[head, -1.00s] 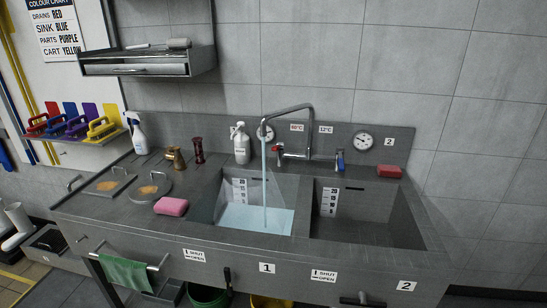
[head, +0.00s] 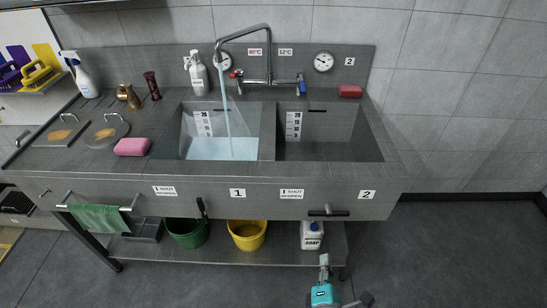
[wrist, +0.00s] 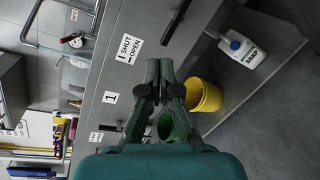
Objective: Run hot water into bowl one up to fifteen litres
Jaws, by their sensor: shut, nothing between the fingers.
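Bowl one (head: 246,122), the left bowl marked 1 (head: 238,193), holds clear bluish water (head: 222,150) around the lower part of its white scale (head: 203,122); the exact reading is too small to tell. A water stream (head: 227,112) falls into it from the swung-left spout (head: 243,30). The mixer has a red-marked handle (head: 235,74) on the left and a blue-marked handle (head: 301,86) on the right.
Bowl two (head: 358,140) looks empty; its drain lever (head: 328,212) lies level. Below stand a green bucket (head: 187,233), a yellow bucket (head: 247,235) and a soap jug (head: 312,234). A pink sponge (head: 132,147) lies left of bowl one. The floor at right (head: 450,250) is clear.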

